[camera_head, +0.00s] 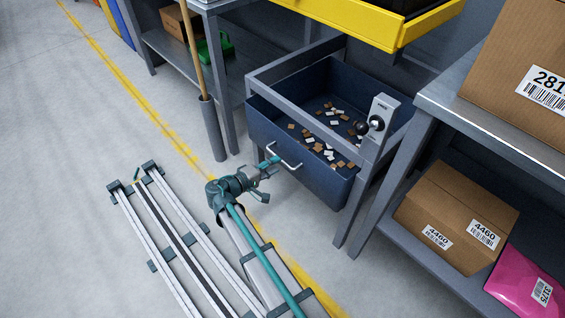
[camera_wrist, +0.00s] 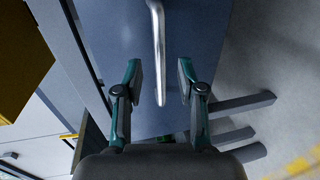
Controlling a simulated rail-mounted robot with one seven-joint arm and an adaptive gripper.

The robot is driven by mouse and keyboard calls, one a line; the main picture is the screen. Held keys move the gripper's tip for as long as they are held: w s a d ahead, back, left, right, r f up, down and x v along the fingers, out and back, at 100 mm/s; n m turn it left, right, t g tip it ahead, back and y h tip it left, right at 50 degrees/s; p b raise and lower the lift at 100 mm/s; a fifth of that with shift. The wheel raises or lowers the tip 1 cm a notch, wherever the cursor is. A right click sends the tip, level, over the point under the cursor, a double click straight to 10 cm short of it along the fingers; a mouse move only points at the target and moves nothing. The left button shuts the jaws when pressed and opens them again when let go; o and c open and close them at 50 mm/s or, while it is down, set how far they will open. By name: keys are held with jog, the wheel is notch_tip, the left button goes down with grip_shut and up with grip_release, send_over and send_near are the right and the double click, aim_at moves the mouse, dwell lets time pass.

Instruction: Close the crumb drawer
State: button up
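The crumb drawer (camera_head: 290,150) is a dark blue bin in a grey frame, pulled out toward me, with brown and white bits on its floor. Its light metal bar handle (camera_head: 283,157) is on the front face. My gripper (camera_head: 268,174) is at the left part of the handle. In the wrist view, my gripper (camera_wrist: 160,78) is open, with teal fingers on either side of the end of the handle (camera_wrist: 157,40). Gaps show between the bar and both fingers. The drawer front (camera_wrist: 205,40) fills the middle behind them.
A grey post with a black knob (camera_head: 376,123) stands at the frame's right corner. A yellow tray (camera_head: 400,38) hangs above. A broom handle in a grey tube (camera_head: 211,128) is at left. A shelf with a cardboard box (camera_head: 455,215) is at right.

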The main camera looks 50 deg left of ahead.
aim_at(283, 161)
jog(key=shift+b+x, duration=0.35)
jog(key=shift+x, duration=1.95)
grip_shut()
